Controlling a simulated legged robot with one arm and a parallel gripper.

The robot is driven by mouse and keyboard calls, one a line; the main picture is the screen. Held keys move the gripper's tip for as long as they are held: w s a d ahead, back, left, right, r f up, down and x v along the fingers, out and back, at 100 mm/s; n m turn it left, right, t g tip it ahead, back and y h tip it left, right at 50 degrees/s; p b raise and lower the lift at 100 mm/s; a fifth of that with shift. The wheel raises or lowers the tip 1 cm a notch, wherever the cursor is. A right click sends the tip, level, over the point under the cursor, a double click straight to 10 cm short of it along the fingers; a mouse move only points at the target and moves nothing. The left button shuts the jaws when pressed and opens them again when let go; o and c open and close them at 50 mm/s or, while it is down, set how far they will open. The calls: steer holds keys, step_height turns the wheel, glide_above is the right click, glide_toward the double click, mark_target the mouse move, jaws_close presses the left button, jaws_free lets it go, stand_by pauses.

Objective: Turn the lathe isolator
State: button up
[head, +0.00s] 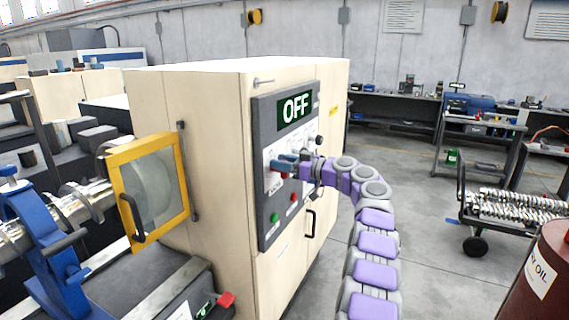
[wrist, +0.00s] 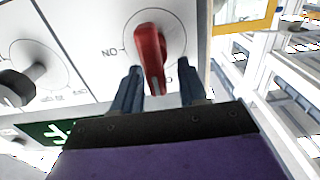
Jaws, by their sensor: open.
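The lathe isolator is a red handle (wrist: 151,55) on a round dial on a white plate, with an "ON" marking beside it, upside down in the wrist view. My gripper (wrist: 160,70) is open, with one dark blue finger on each side of the handle's lower end. I cannot tell whether either finger touches it. In the head view my gripper (head: 284,163) is at the left part of the control panel (head: 267,110), covering most of the handle. The panel's display (head: 295,107) reads "OFF" in green.
A black knob (wrist: 18,88) sits beside the handle. Green (head: 274,217) and red (head: 293,197) buttons are below it on the panel. A yellow-framed guard (head: 183,178) stands out left of the cabinet. A cart (head: 510,205) and a red oil drum (head: 540,275) are at right.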

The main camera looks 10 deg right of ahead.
steer(key=shift+a, duration=0.25)
steer(key=shift+c, duration=1.2)
steer(key=shift+d, duration=0.65)
jaws_close()
steer(key=shift+a, duration=0.15)
